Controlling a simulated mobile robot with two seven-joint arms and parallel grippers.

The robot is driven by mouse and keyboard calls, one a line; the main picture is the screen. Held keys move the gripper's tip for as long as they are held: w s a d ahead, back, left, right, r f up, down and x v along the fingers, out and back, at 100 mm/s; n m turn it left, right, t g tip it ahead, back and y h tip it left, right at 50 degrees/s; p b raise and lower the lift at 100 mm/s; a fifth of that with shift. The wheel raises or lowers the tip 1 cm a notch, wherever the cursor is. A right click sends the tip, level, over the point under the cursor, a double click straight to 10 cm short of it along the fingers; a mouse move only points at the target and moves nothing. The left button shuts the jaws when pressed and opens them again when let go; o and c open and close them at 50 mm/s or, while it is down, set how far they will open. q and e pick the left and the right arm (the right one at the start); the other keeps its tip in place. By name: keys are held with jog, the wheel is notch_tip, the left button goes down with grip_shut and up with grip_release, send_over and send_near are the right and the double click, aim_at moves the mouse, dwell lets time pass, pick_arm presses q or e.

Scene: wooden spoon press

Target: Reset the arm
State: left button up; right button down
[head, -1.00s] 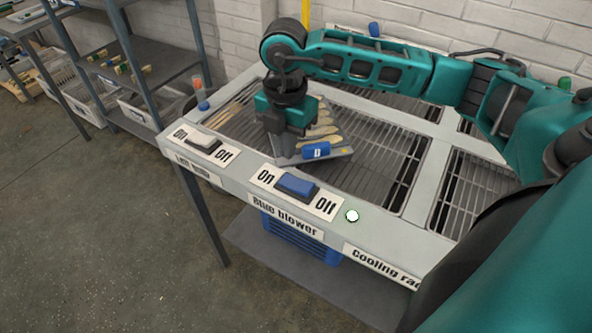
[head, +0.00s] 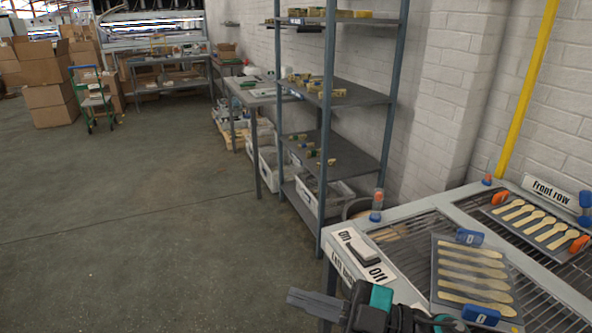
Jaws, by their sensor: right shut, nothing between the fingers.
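My right gripper (head: 315,303) shows at the bottom middle of the head view, beyond the near left corner of the cooling rack (head: 425,212). Its grey fingers are together, point left and hold nothing. Its arm comes in low from the right, mostly cut off by the bottom edge. The gripper is left of and below the white On/Off rocker switch (head: 360,248), apart from it in the picture. My left gripper is out of view.
A dark tray of wooden spoons (head: 472,268) with blue clips lies on the rack grating. Another spoon tray (head: 540,222) with orange clips lies near the "Front row" sign (head: 553,190). A metal shelf unit (head: 345,95) stands behind the rack. The floor (head: 130,220) at left is clear.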

jog(key=w+d+f+m+t+h, duration=0.3)
jog(key=d+f+m+t+h, duration=0.7)
jog(key=m, duration=0.4)
jog(key=s+d+f+m+g+h, duration=0.2)
jog(key=s+d+f+h, duration=0.1)
jog(key=s+f, duration=0.2)
jog(key=s+d+f+m+g+h, duration=0.2)
jog(key=s+d+f+m+h, duration=0.1)
jog(key=f, duration=0.7)
jog(key=shift+s+h, duration=0.7)
jog(key=shift+s, duration=0.45)
